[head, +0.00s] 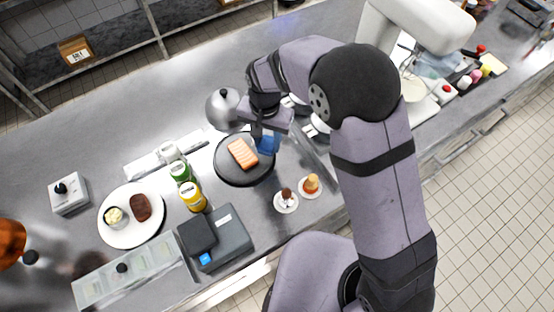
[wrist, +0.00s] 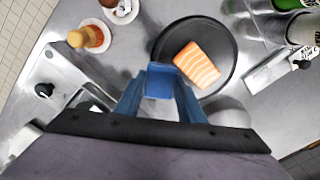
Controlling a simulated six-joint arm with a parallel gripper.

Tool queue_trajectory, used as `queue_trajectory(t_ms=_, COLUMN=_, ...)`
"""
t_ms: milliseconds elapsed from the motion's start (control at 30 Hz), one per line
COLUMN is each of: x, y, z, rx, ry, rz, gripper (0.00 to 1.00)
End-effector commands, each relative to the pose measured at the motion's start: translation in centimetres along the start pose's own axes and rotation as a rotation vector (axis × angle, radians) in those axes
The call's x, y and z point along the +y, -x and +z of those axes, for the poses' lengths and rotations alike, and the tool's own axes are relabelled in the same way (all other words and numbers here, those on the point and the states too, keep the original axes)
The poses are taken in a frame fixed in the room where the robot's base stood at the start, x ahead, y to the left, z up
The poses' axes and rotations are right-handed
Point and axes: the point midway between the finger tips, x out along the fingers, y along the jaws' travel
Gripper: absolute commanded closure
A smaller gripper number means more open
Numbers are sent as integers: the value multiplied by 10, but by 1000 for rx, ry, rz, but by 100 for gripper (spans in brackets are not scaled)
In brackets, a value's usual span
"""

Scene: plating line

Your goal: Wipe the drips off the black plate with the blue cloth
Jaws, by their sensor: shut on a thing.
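The black plate (head: 231,176) lies on the steel counter with a piece of salmon (head: 242,154) on it. In the wrist view the black plate (wrist: 222,50) and the salmon (wrist: 197,66) are just beyond my fingers. My gripper (head: 262,134) is over the right part of the plate, shut on the blue cloth (head: 268,144). In the wrist view the cloth (wrist: 159,82) is between the fingertips of my gripper (wrist: 160,95), at the plate's edge. I cannot tell whether the cloth touches the plate. I make out no drips; the gripper and cloth hide part of the rim.
A metal dome lid (head: 222,108) stands behind the plate. Several bottles, including a yellow one (head: 192,197), stand to its left. Two small dishes (head: 286,202) (head: 310,187) are at the front right. A white plate with meat (head: 131,232) and a dark scale-like box (head: 224,240) are further left.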

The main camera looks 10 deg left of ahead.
Motion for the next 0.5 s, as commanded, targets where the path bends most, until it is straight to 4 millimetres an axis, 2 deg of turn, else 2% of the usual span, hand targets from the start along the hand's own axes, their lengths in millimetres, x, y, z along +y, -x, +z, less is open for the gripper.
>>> queue_trajectory(t_ms=33, x=-10, y=4, z=-10, rx=2, ry=-82, rz=-2, gripper=83)
queue_trajectory(t_ms=133, x=-21, y=10, z=-20, rx=0, ry=-248, rz=0, gripper=83)
queue_trajectory(t_ms=300, x=-26, y=11, z=-25, rx=-1, ry=-480, rz=1, gripper=83)
queue_trajectory(t_ms=500, x=-28, y=11, z=-27, rx=-1, ry=-642, rz=2, gripper=83)
